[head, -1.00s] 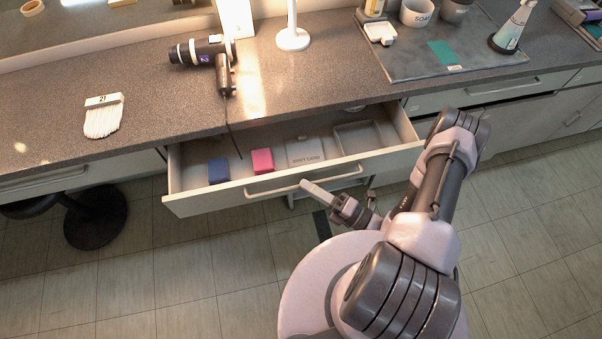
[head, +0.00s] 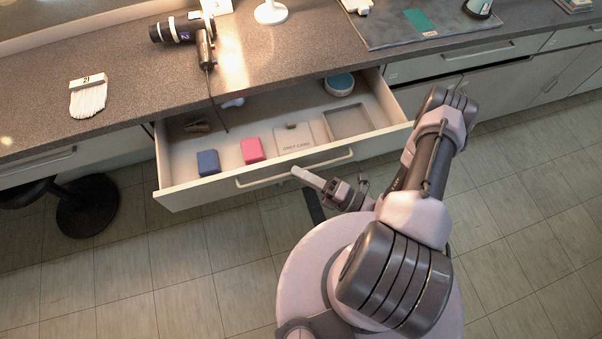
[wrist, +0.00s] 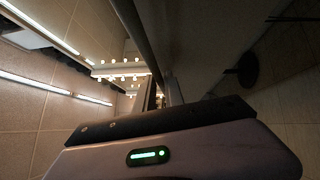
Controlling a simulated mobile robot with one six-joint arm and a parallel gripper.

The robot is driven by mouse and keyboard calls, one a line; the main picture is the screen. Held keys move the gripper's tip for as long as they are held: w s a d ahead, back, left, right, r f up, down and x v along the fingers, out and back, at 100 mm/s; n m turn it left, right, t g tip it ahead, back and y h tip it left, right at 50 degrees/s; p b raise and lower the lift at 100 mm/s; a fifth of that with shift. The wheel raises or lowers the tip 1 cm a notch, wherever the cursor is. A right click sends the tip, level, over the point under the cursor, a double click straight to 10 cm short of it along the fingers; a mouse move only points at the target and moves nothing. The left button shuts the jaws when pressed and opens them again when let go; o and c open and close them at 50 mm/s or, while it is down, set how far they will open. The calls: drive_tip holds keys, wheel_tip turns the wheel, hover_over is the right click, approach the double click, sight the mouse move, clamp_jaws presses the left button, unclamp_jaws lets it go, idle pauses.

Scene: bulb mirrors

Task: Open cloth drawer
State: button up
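The drawer (head: 190,199) under the counter stands pulled well out, with its inside in view. Its long bar handle (head: 252,183) runs along the front. Inside are a blue block (head: 208,161), a pink block (head: 252,150), a pale labelled panel (head: 297,140) and an empty recessed tray (head: 350,122). A round teal-topped tin (head: 339,84) sits at the back. My gripper (head: 300,173) is at the middle of the handle, its tip overlapping the bar. Its fingers are too hidden to tell whether they are closed on it. The wrist view shows a dark bar (wrist: 137,35) close ahead.
On the counter are a hair dryer (head: 204,47), a white brush (head: 88,97), a white stand base (head: 270,12) and a grey mat (head: 395,28). A dark stool base (head: 88,207) stands on the floor at left. The tiled floor before the drawer's left side is clear.

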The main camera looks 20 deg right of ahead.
idle(0.4)
drive_tip(key=p+v, duration=0.2)
drive_tip(key=v, duration=1.5)
drive_tip(key=shift+s, duration=0.2)
drive_tip(key=shift+d+f, duration=0.1)
drive_tip(key=w+r+n+g+h, duration=0.2)
drive_tip(key=w+r+n+g, duration=0.1)
drive_tip(key=r+n+g, duration=0.55)
drive_tip(key=w+r+n+g+h, duration=0.1)
drive_tip(key=w+r+n+g, duration=0.4)
drive_tip(key=r+n, duration=0.65)
drive_tip(key=s+a+r+n+t+h, duration=0.2)
drive_tip(key=a+r+n+h, duration=0.2)
drive_tip(key=a+r+n, duration=0.3)
drive_tip(key=s+a+r+n+t+h, duration=0.2)
drive_tip(key=a+r+n, duration=0.5)
drive_tip(key=r+n, duration=0.5)
drive_tip(key=t+h, duration=0.1)
drive_tip(key=h, duration=0.1)
drive_tip(key=shift+a+n+h, duration=0.3)
drive_tip(key=shift+a, duration=0.05)
